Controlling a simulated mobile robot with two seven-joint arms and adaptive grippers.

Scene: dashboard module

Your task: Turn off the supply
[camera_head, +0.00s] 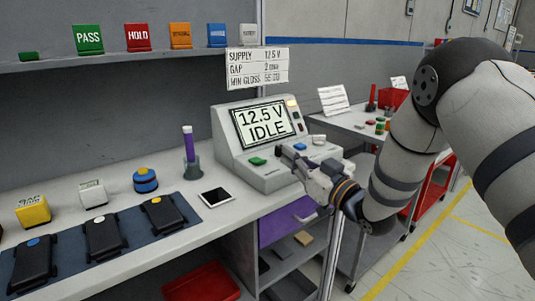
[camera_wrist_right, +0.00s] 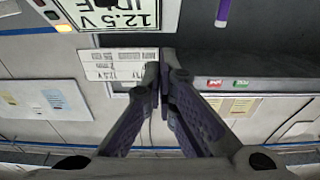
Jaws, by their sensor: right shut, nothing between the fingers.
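The supply (camera_head: 226,128) is a grey console on the bench, and its screen (camera_head: 265,123) reads "12.5 V IDLE". A green button (camera_head: 257,161) is on the left of its sloped front panel. A blue button (camera_head: 300,146) and a pale control (camera_head: 318,139) are farther right. My right gripper (camera_head: 286,153) is shut and empty over the panel, between the green and blue buttons; I cannot tell whether it touches. It hides part of the panel. In the right wrist view the gripper's fingers (camera_wrist_right: 164,78) meet, and the screen (camera_wrist_right: 117,14) appears upside down. My left gripper is not in view.
A sign (camera_head: 257,68) hangs above the console. A side table with a red bin (camera_head: 393,97) stands behind my right arm.

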